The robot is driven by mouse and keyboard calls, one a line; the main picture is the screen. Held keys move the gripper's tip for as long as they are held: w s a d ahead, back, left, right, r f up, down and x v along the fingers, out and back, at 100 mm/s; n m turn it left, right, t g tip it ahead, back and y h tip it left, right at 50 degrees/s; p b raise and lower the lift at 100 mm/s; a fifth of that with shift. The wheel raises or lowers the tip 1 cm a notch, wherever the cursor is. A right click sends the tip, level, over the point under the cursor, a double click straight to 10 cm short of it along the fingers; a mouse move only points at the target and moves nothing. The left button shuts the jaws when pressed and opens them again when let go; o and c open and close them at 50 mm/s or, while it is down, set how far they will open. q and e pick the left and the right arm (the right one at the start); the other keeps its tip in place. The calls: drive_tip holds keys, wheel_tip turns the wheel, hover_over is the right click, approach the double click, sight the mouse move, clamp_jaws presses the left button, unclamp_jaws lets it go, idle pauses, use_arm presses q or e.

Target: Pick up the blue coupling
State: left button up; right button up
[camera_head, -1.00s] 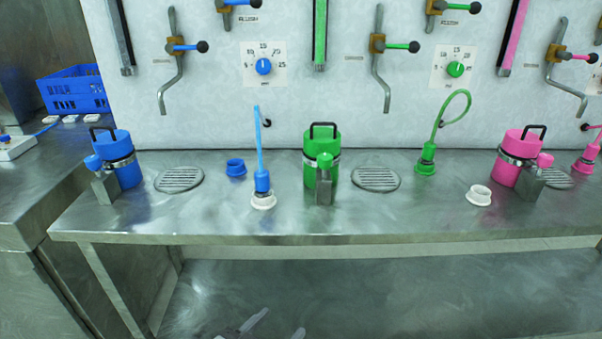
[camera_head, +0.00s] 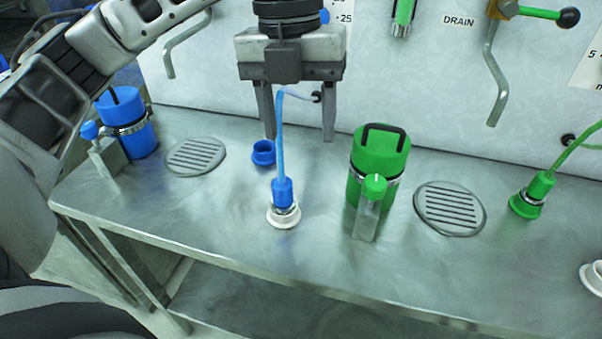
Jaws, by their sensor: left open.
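The blue coupling (camera_head: 282,192) stands upright in a white collar (camera_head: 284,215) on the steel bench, left of the green drum. A thin blue hose (camera_head: 279,140) rises from its top and bends toward a dark hook on the wall. My left gripper (camera_head: 298,138) is open and empty, fingers pointing down, above and a little beyond the coupling in the picture. The hose shows between its two fingers; I cannot tell whether it truly passes between them. The gripper is apart from the coupling. My right gripper is not in view.
A blue open ring (camera_head: 263,153) sits just behind the coupling. The green drum (camera_head: 379,160) with a black handle stands to the right, the blue drum (camera_head: 128,125) to the left. Round drain grates (camera_head: 195,156) are set in the bench. The bench front is clear.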

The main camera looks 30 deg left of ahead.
use_arm(q)
drive_tip(key=w+a+r, duration=0.1)
drive_tip(key=a, duration=0.1)
drive_tip(key=n+y+b, duration=0.1)
drive_tip(key=b, duration=0.1)
approach(282, 181)
drive_tip(key=shift+t, duration=0.3)
drive_tip(key=f, duration=0.3)
drive_tip(key=d+f, duration=0.1)
drive_tip(key=f, duration=0.1)
drive_tip(key=shift+s+f, duration=0.2)
drive_tip(key=shift+s+a+f, duration=0.1)
drive_tip(key=shift+a+f, duration=0.1)
drive_tip(key=shift+f, duration=1.15)
drive_tip(key=shift+s+a+f, duration=0.1)
drive_tip(key=shift+a+f, duration=0.1)
drive_tip(key=shift+f, duration=1.15)
drive_tip(key=shift+c, duration=0.4)
drive_tip(key=c, duration=1)
drive_tip(key=shift+w+r, duration=0.1)
